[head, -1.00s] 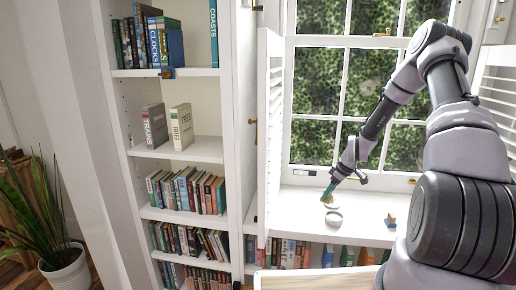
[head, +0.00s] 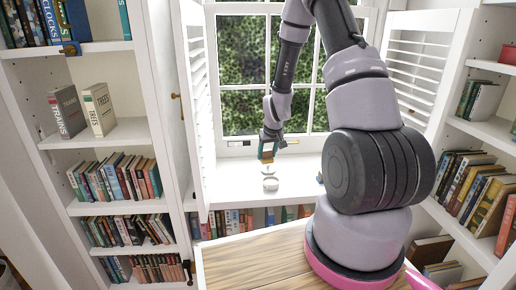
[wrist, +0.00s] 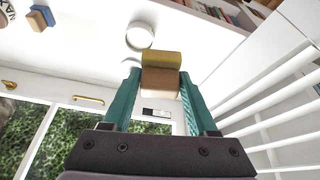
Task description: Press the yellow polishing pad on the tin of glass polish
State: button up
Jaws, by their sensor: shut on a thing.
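My gripper (wrist: 158,92) is shut on a block-shaped polishing pad (wrist: 161,60), with a yellow layer at its outer end and a tan body between the teal fingers. In the head view my gripper (head: 268,139) holds the pad (head: 267,157) above the white sill. A round white tin (head: 270,184) sits on the sill, just on the room side of the pad; it also shows in the wrist view (wrist: 140,36). The pad looks apart from this tin. A second pale round piece (wrist: 131,66), perhaps a lid, is partly hidden by the pad.
A small blue and tan block (wrist: 38,18) lies on the sill (head: 230,180), beside a dark item with lettering (wrist: 6,10). Window and white shutters (head: 410,75) flank the sill. Bookshelves (head: 118,135) stand at left and right.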

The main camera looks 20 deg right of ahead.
jog(key=shift+w+d+f, duration=0.95)
jog(key=shift+w+f, duration=0.35)
jog(key=shift+f, duration=1.1)
jog(key=shift+w+d+f, duration=0.9)
jog(key=shift+w+f, duration=0.45)
jog(key=shift+f, duration=1.05)
jog(key=shift+w+d+f, duration=0.95)
jog(key=shift+w+f, duration=0.35)
jog(key=shift+f, duration=1.2)
jog(key=shift+w+a, duration=0.1)
jog(key=shift+w, duration=0.15)
jog(key=shift+f, duration=1.25)
jog(key=o, duration=1.3)
jog(key=shift+r, duration=0.1)
